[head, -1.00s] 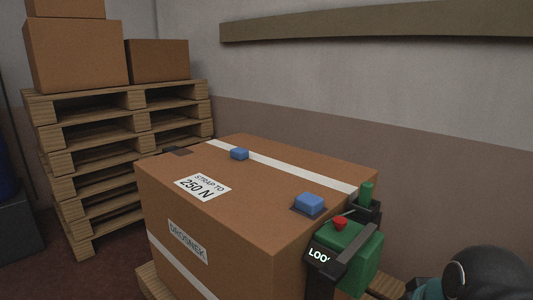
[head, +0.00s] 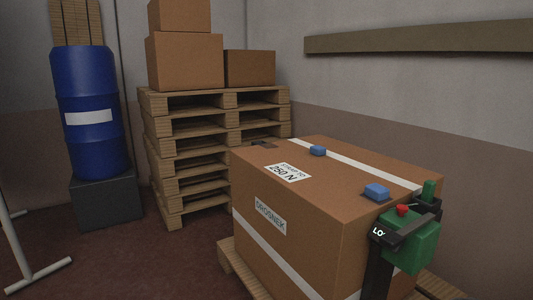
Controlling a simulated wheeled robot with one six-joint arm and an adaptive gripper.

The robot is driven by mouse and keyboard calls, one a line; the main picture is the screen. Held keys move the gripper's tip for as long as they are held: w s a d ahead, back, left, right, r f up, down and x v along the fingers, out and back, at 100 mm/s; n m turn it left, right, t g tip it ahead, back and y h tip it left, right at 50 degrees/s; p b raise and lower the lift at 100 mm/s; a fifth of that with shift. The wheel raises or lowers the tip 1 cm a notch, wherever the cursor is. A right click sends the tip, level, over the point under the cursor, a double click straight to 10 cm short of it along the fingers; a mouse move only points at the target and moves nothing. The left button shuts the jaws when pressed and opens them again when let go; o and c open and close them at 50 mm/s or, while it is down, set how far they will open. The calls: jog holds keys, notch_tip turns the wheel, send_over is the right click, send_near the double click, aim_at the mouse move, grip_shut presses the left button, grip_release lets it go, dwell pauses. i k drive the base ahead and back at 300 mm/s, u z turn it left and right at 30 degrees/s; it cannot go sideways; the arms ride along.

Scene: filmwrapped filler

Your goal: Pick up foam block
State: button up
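The other blue block (head: 377,191) is near the right front corner, on a dark patch. I cannot tell which one is the foam block, or whether both are foam. The carton (head: 290,222) stands on a wooden pallet (head: 240,273) and carries a white "STRAP TO 250 N" label. My gripper is not in view.
A green tool with a red button (head: 415,246) stands against the carton's right front corner. Stacked pallets (head: 188,146) with cartons stand behind left. A blue barrel (head: 92,115) sits on a dark box. White stand legs (head: 37,277) are lower left. Floor between is free.

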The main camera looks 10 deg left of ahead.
aim_at(318, 151)
jog(key=u, duration=1.55)
jog(key=i, duration=3.2)
jog(key=z, duration=3.15)
